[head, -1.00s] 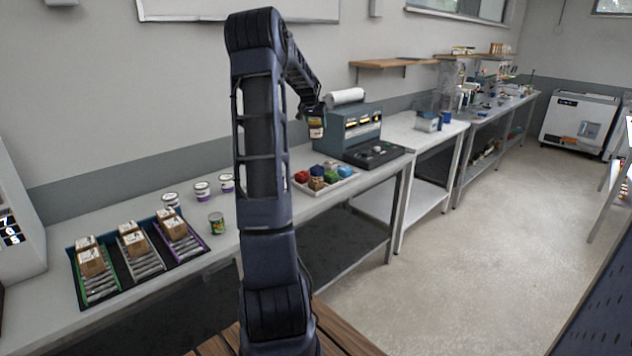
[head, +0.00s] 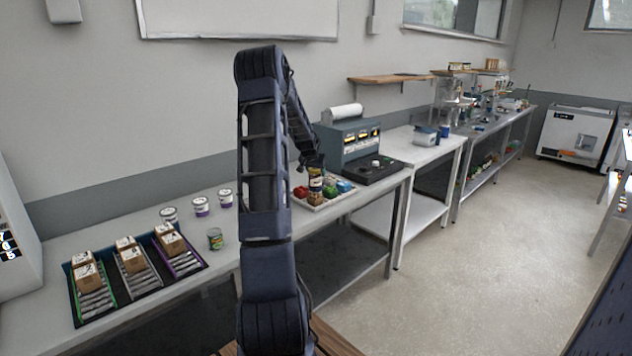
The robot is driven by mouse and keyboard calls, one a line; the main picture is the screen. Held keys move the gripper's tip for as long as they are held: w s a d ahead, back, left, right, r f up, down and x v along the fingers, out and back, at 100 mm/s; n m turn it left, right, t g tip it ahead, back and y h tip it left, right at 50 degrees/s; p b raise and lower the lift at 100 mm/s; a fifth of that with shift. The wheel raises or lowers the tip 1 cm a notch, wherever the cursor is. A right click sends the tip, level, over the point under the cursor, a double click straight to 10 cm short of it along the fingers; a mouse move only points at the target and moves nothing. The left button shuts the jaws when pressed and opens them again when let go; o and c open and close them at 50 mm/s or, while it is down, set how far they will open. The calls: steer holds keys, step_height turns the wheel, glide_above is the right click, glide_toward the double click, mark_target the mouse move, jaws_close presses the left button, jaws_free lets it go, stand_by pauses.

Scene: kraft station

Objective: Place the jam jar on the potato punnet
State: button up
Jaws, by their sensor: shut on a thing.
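My gripper (head: 314,168) is at the end of my arm, above the white tray (head: 346,203) on the bench. It is shut on a small dark jar with a pale yellowish band, which looks like the jam jar (head: 316,184). The jar is upright. A brown block that looks like the potato punnet (head: 316,199) shows directly below the jar, in the tray among coloured punnets. The jar hides part of it. I cannot tell whether jar and punnet touch.
Red (head: 300,192), green (head: 330,193) and blue (head: 345,186) punnets surround the spot. A teal machine (head: 348,145) stands close behind. Several cans, including a green one (head: 215,239), and a dark organiser (head: 140,293) with brown boxes stand to the left.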

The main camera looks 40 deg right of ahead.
mark_target(316, 179)
steer(key=shift+f, duration=2.15)
jaws_close()
steer(key=o, duration=1.6)
jaws_free()
steer(key=shift+f, duration=0.15)
